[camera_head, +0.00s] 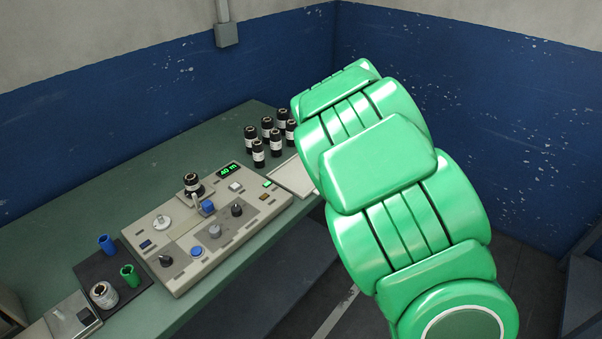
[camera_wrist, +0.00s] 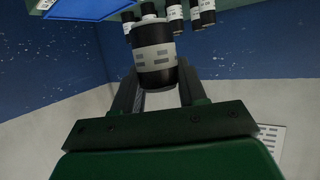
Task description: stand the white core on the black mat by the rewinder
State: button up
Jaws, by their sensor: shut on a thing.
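In the wrist view my gripper (camera_wrist: 157,92) is shut on a black roll with a pale label band (camera_wrist: 155,58); the roll sits between the two fingers. In the head view my green arm hides the gripper and that roll. The black mat (camera_head: 123,262) lies at the left end of the rewinder (camera_head: 190,250). A blue core (camera_head: 106,244) and a green core (camera_head: 130,276) stand on it. A whitish short cylinder (camera_head: 103,295) is at the mat's front edge; I cannot tell whether it is the white core. A pale piece (camera_head: 163,223) sits on the rewinder's left part.
Several black labelled rolls (camera_head: 259,153) stand at the right end of the green bench (camera_head: 190,150), beside a pale tray (camera_head: 291,177). Another black roll (camera_head: 192,182) is on the rewinder's back. A small device (camera_head: 68,318) is left of the mat. The bench behind the rewinder is clear.

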jog(key=s+a+n+g+y, duration=0.1)
jog(key=s+a+n+y, duration=0.1)
jog(key=s, duration=0.4)
send_over(310, 185)
jog(key=shift+w+a+f, duration=0.1)
jog(key=shift+f, duration=5.95)
jog(key=shift+f, duration=0.1)
jog(key=o, duration=1)
jog(key=shift+o, duration=0.2)
jog(key=shift+r, duration=0.2)
jog(key=v, duration=1.2)
jog(key=shift+w+f, duration=0.1)
jog(key=shift+f, duration=0.1)
